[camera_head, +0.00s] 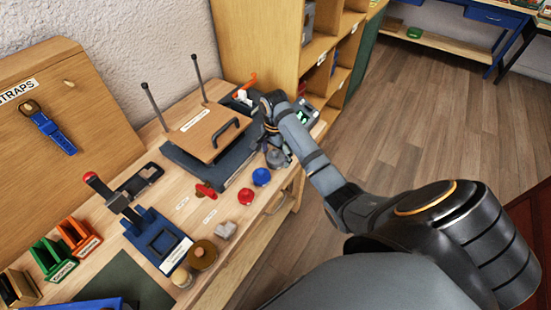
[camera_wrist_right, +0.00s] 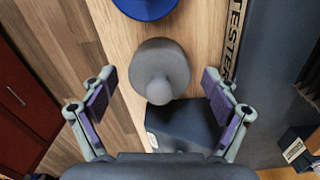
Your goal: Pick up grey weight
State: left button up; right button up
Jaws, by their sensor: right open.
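The grey weight (camera_wrist_right: 160,68) is round with a small knob on top. It stands upright on the wooden bench top in the right wrist view. In the head view the weight (camera_head: 277,159) is just below the right gripper, partly covered by it. My right gripper (camera_wrist_right: 159,94) is open, with one finger to each side of the weight and a gap on both sides. In the head view the right gripper (camera_head: 275,146) reaches over the bench's front edge. My left gripper is not in view.
A blue weight (camera_head: 261,177) and a red one (camera_head: 245,196) stand along the front edge beside the grey weight. A dark tester base with a wooden plate (camera_head: 206,133) lies behind. A dark box (camera_wrist_right: 185,125) sits close to the grey weight. Wooden shelves (camera_head: 320,77) rise beyond.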

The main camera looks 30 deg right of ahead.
aim_at(275, 152)
jog(key=c, duration=1.8)
grip_shut()
jog(key=shift+r, duration=0.1)
jog(key=shift+w+r, duration=0.1)
jog(key=shift+r, duration=0.5)
jog(key=r, duration=0.2)
jog(key=r+p, duration=0.1)
jog(key=shift+s+a, duration=0.15)
jog(key=shift+s, duration=0.1)
jog(key=s+a+r+p, duration=0.8)
jog(key=s+p, duration=0.2)
jog(key=p, duration=0.3)
jog(key=shift+s+a+r, duration=0.15)
jog(key=shift+s+r, duration=0.15)
jog(key=shift+s, duration=0.1)
